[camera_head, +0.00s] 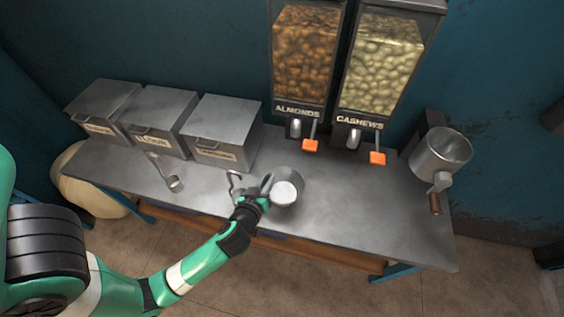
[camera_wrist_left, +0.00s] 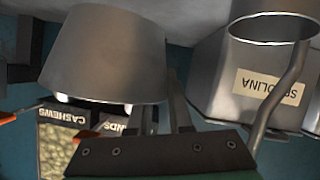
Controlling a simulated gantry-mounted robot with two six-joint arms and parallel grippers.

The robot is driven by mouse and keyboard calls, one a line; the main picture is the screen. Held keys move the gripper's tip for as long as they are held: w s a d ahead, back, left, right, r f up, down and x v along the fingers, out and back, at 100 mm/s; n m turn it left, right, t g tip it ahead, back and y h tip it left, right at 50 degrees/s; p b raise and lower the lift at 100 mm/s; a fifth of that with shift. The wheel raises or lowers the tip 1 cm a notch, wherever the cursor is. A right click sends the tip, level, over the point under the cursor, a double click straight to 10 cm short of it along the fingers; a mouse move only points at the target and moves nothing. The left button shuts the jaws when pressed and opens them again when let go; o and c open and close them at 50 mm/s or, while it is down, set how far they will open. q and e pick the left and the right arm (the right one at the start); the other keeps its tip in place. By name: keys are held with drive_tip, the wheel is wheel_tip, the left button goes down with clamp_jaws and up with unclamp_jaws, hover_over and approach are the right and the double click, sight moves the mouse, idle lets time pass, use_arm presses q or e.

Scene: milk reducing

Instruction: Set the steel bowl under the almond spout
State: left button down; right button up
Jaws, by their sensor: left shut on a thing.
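My left gripper (camera_head: 263,192) is shut on the bowl's left side. In the left wrist view the bowl (camera_wrist_left: 105,55) fills the upper left. Whether it touches the counter is unclear. The almond dispenser (camera_head: 304,50) stands at the back, its spout (camera_head: 295,128) over the counter beside an orange lever (camera_head: 311,146). The bowl is in front of this spout, nearer the counter's front edge. My right gripper is not in view.
The cashew dispenser (camera_head: 382,62) adjoins on the right. A steel grinder (camera_head: 440,155) with a wooden handle is at the right end. Lidded bins, including semolina (camera_head: 222,130), line the back left. A scoop (camera_head: 174,183) lies before them. The counter (camera_head: 350,205) right of the bowl is clear.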

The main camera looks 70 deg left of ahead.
use_arm(q)
drive_tip(key=w+a+b, duration=0.3)
drive_tip(key=w+a, duration=0.7)
drive_tip(key=a, duration=0.2)
drive_tip(key=f+b, duration=0.1)
drive_tip(key=f, duration=0.1)
drive_tip(key=f+b, duration=0.1)
drive_tip(key=f, duration=0.1)
drive_tip(key=f+b, duration=0.1)
drive_tip(key=f, duration=0.1)
drive_tip(key=shift+s+d+f, duration=0.2)
drive_tip(key=shift+s+f, duration=0.1)
drive_tip(key=shift+s, duration=0.1)
drive_tip(key=shift+w+a+f+b, duration=0.1)
drive_tip(key=shift+a+f+b, duration=0.05)
drive_tip(key=shift+b, duration=0.2)
drive_tip(key=shift+r, duration=0.2)
drive_tip(key=shift+f, duration=0.1)
drive_tip(key=c, duration=0.8)
unclamp_jaws()
drive_tip(key=shift+c, duration=0.2)
